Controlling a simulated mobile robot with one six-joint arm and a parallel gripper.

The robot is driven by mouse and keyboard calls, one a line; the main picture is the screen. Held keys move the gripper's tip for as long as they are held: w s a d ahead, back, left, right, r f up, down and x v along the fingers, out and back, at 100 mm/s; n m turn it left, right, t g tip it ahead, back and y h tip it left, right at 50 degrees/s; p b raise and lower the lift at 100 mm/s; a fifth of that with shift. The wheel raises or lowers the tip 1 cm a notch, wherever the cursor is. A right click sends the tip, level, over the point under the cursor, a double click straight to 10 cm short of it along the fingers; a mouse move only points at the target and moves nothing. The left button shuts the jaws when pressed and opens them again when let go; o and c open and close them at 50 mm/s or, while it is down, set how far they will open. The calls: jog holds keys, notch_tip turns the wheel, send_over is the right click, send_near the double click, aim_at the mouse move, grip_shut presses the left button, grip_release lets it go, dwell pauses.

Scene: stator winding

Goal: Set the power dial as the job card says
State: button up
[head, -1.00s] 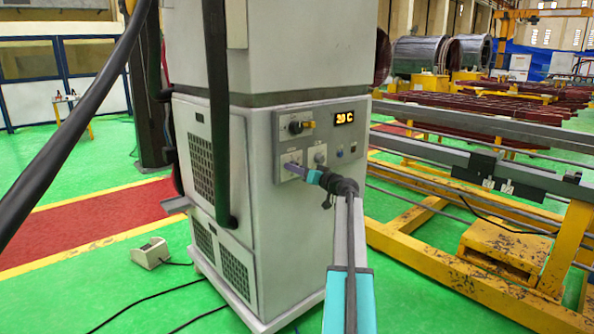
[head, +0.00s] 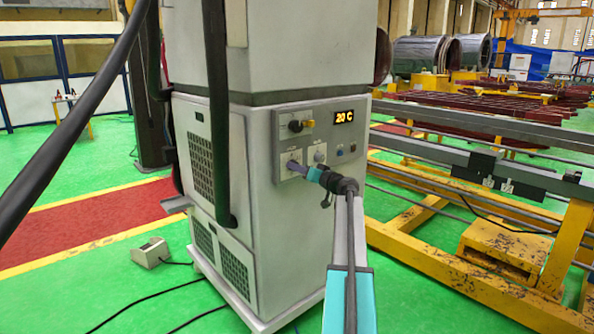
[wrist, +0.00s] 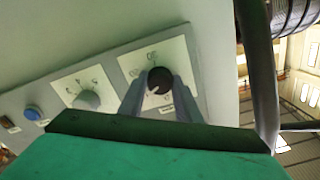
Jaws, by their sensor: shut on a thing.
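A black dial (wrist: 159,79) with a white pointer mark sits on a white plate on the cabinet's control panel. My gripper (wrist: 161,82) is shut on this dial, one finger on each side, in the wrist view. The mark points toward the lower left of that picture. "OFF" is printed by the dial; the other labels are too small to read. In the head view my gripper (head: 294,167) is at the lower left plate of the panel (head: 288,140), and its fingers hide most of the dial. No job card can be made out in these frames.
A grey knob (head: 320,153) on its own plate is beside the held dial, with a blue button (head: 340,153) beyond. Above are a yellow-handled switch (head: 308,124) and a lit display (head: 344,117) reading about 20 C. A yellow-framed rack (head: 430,190) stands to the right.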

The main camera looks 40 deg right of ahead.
jog(key=m+p, duration=0.1)
jog(key=m, duration=1)
jog(key=shift+r, duration=0.15)
dwell(0.3)
jog(key=o, duration=1.1)
jog(key=shift+c, duration=0.2)
jog(key=shift+s, duration=0.15)
jog(key=s+a, duration=0.1)
jog(key=s, duration=1.2)
jog(key=shift+s+b, duration=0.25)
jog(key=shift+b, duration=0.05)
